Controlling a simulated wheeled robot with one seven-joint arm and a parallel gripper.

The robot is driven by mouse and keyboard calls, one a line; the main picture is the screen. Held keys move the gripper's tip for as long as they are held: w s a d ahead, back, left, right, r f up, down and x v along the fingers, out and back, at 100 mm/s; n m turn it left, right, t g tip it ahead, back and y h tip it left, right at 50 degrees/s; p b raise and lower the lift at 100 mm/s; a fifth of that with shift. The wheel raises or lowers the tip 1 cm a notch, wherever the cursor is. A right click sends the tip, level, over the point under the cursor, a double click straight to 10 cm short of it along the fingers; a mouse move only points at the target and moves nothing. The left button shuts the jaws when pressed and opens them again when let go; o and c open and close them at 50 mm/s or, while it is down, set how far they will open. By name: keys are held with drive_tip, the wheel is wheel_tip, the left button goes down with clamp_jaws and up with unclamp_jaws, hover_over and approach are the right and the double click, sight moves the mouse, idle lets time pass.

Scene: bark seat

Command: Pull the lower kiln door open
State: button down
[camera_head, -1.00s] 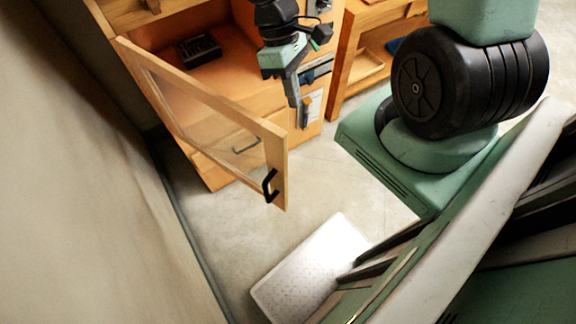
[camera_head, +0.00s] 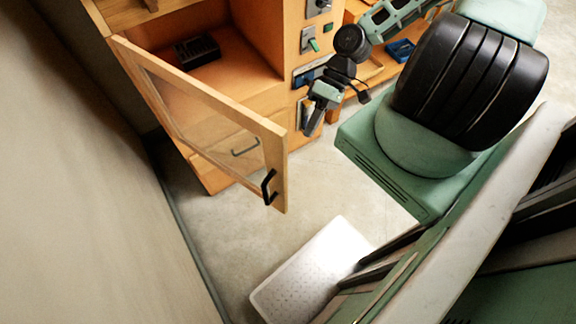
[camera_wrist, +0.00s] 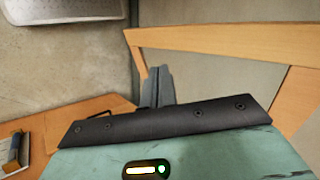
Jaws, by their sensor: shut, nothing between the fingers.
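The lower kiln door (camera_head: 205,92) is a wooden frame with a clear pane, and it stands swung wide open from the orange wooden cabinet. Its black handle (camera_head: 269,187) is on the free edge, toward the camera. The door frame also crosses the right of the wrist view (camera_wrist: 225,37). My gripper (camera_head: 311,124) is right of the door, beside the cabinet's front right edge, and apart from the handle. In the wrist view its fingers (camera_wrist: 158,84) are together with nothing between them.
A dark slotted block (camera_head: 197,50) sits inside the open compartment. A drawer handle (camera_head: 245,149) shows through the pane. Switches (camera_head: 312,38) line the cabinet's right panel. A white perforated mat (camera_head: 312,272) lies on the floor. A wall (camera_head: 70,180) runs along the left.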

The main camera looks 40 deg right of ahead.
drive_tip(key=a+r+p+x, duration=0.1)
drive_tip(key=p+x, duration=0.3)
drive_tip(key=x, duration=0.7)
drive_tip(key=shift+s+a+r, duration=0.3)
drive_tip(key=shift+a+r, duration=0.05)
drive_tip(key=shift+a, duration=0.25)
drive_tip(key=shift+s+a+p, duration=0.1)
drive_tip(key=shift+a+p, duration=0.05)
drive_tip(key=shift+p, duration=0.15)
